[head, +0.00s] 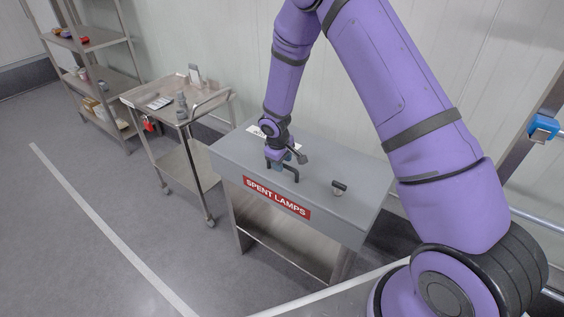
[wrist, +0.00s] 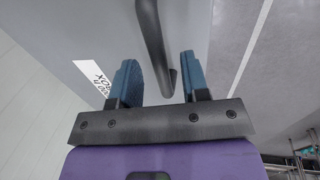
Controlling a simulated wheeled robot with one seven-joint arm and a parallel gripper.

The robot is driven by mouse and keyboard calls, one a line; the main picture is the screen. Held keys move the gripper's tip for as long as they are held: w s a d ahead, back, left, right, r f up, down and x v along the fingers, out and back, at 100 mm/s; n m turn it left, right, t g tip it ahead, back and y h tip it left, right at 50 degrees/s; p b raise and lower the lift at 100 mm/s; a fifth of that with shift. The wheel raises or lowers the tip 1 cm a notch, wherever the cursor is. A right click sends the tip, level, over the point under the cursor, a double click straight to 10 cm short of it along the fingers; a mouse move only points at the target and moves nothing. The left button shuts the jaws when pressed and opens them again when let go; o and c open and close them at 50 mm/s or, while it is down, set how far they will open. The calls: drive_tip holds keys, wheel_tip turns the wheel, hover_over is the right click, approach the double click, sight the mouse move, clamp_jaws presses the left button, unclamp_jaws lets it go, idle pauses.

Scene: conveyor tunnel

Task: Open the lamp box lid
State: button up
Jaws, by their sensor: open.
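The lamp box (head: 234,160) is a grey box with a red "SPENT LAMPS" label on its front, standing on a metal stand. Its flat lid (head: 316,168) looks closed. A dark bar handle (head: 289,169) rises from the lid, and it also shows in the wrist view (wrist: 151,35). My gripper (head: 275,163) is over the lid at this handle. In the wrist view my gripper (wrist: 157,78) is open, with the handle's end between its two blue fingers. I cannot tell whether either finger touches it.
A dark and silver latch-like fitting (head: 339,187) sits on the lid to the right. A steel cart (head: 150,112) with small items stands left of the box, and a shelf rack (head: 104,75) stands farther left. Open grey floor (head: 70,230) lies at the front left.

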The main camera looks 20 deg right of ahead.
drive_tip(key=shift+f, duration=0.15)
clamp_jaws()
drive_tip(key=shift+w, duration=0.1)
